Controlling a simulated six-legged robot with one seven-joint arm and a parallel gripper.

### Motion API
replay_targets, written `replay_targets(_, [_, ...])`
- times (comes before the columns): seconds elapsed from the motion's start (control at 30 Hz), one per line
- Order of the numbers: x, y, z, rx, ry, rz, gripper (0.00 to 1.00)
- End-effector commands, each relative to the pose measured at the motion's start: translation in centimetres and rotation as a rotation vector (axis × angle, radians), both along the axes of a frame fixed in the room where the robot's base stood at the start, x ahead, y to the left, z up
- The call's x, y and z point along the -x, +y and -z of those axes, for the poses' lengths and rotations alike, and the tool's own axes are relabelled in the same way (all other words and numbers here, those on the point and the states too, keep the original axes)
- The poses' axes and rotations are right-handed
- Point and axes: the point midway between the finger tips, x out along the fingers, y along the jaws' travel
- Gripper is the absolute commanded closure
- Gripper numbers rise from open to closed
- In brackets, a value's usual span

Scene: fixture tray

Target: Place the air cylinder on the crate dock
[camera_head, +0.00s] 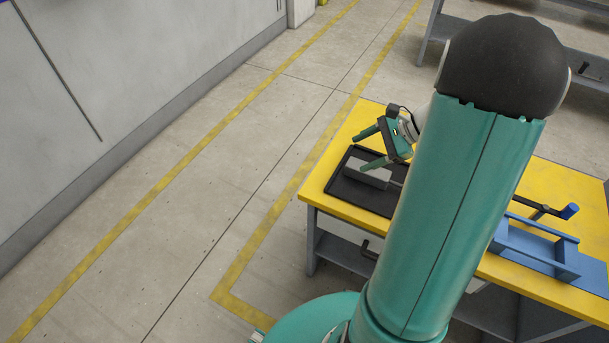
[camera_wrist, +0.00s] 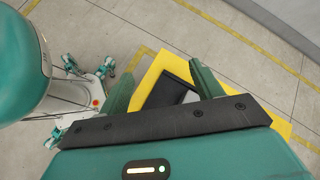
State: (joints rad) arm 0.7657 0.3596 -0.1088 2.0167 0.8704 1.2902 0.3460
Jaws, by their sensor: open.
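A grey block (camera_head: 366,173), which looks to be the air cylinder, lies in the black tray (camera_head: 340,187) on the yellow table top. My arm hides part of its right side. In the wrist view only a bit of the grey block (camera_wrist: 190,97) shows beside the right finger, with the black tray (camera_wrist: 166,90) around it. My gripper (camera_head: 368,149) is open and empty, above the tray and close to the block. The wrist view shows its two green fingers apart (camera_wrist: 160,76). The blue frame (camera_head: 538,252), likely the crate dock, stands on the table's right part, partly behind my arm.
A dark bar with a blue end (camera_head: 569,211) lies behind the blue frame. The yellow table (camera_head: 340,210) has a grey shelf below it. Another grey rack (camera_head: 432,35) stands at the back. The floor left of the table is clear up to a grey wall (camera_head: 130,90).

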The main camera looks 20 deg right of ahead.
Motion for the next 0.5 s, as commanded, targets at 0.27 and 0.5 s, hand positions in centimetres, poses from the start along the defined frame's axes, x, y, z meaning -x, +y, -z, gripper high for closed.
replay_targets(0.27, [2.0, 10.4, -6.3, 0.371, -0.123, -0.450, 0.35])
replay_targets(0.5, [5.5, 16.7, -9.9, 0.696, -0.277, -0.812, 0.35])
